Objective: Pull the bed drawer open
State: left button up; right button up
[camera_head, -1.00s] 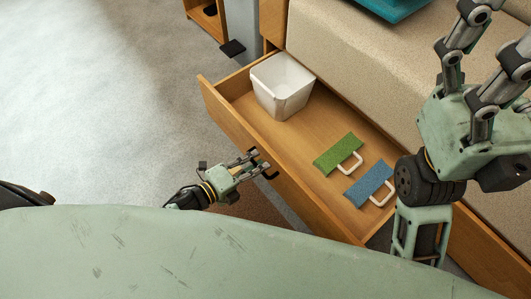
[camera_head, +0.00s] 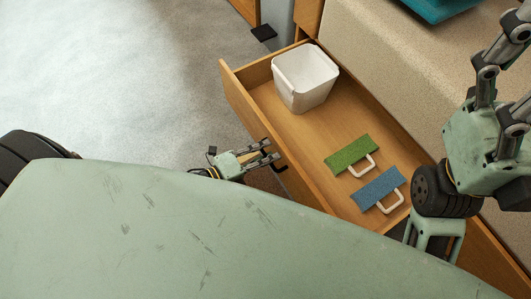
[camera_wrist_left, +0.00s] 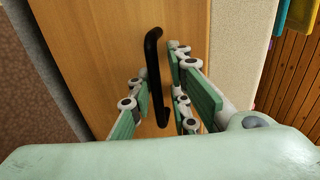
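The bed drawer (camera_head: 250,100) is wooden and stands pulled out from under the bed. Its dark bar handle (camera_head: 280,168) is on the front panel. My left gripper (camera_head: 272,152) is at this handle. In the left wrist view the black handle (camera_wrist_left: 152,60) runs between the green finger pads of my left gripper (camera_wrist_left: 160,95). The fingers are apart, with a gap visible beside the handle. Whether a pad touches the handle is unclear. My right gripper (camera_head: 505,75) is at the right edge above the bed side, with its tips cut off by the frame.
The drawer holds a white bin (camera_head: 305,80), a green piece with a white handle (camera_head: 350,153) and a blue one (camera_head: 378,188). The beige bed (camera_head: 390,75) rises behind it, with a teal item (camera_head: 440,8) on top. Grey floor (camera_head: 110,80) is clear to the left.

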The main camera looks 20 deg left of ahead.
pick_arm(q)
jog(key=shift+s+a+f, duration=0.1)
jog(key=v, duration=1.1)
jog(key=shift+s+a+r, duration=0.2)
jog(key=shift+s+a, duration=0.05)
jog(key=shift+s, duration=0.05)
